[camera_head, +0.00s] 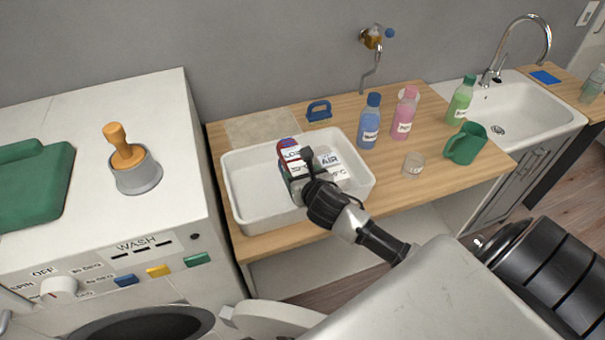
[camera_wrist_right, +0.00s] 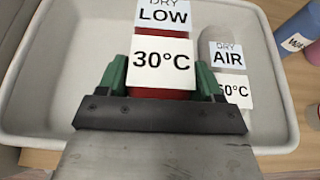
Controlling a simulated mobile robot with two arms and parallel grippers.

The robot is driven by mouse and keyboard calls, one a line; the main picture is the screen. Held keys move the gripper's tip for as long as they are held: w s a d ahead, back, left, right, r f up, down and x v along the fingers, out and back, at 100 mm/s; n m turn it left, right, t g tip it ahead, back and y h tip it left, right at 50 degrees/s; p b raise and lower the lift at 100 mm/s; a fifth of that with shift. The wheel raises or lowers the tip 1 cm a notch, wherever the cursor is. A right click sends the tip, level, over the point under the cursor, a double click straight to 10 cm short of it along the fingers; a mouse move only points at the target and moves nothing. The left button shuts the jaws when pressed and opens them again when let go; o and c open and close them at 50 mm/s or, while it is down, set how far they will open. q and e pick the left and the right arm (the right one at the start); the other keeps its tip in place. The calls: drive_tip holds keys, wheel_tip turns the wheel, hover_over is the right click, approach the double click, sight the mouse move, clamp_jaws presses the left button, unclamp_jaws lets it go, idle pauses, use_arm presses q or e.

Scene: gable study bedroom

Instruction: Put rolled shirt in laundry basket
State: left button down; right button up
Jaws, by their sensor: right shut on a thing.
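The red rolled shirt (camera_head: 287,145) is in a white tub on the wooden counter. In the right wrist view, the shirt (camera_wrist_right: 163,55) bears "DRY LOW" and "30°C" tags. My right gripper (camera_head: 297,182) reaches into the tub and is shut on the shirt. Its green-tipped fingers (camera_wrist_right: 162,80) sit on either side of the shirt. A second, pale roll (camera_wrist_right: 222,38) with "DRY AIR" and "60°C" tags lies just right of it. My left gripper is out of view. I cannot make out a separate laundry basket.
The white tub (camera_head: 362,180) has raised walls around the gripper. Blue (camera_head: 369,122), pink (camera_head: 404,115) and green (camera_head: 460,101) bottles, a glass (camera_head: 414,163) and a green mug (camera_head: 466,144) stand to its right. A washing machine (camera_head: 180,215) is at left, a sink (camera_head: 525,105) far right.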

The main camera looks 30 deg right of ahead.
drive_tip(key=shift+f, duration=0.15)
drive_tip(key=o, duration=1)
drive_tip(key=shift+s+r, duration=0.1)
drive_tip(key=shift+r, duration=0.6)
drive_tip(key=b+v, duration=0.1)
drive_tip(key=v, duration=1)
drive_tip(key=shift+s, duration=0.4)
drive_tip(key=shift+a, duration=0.1)
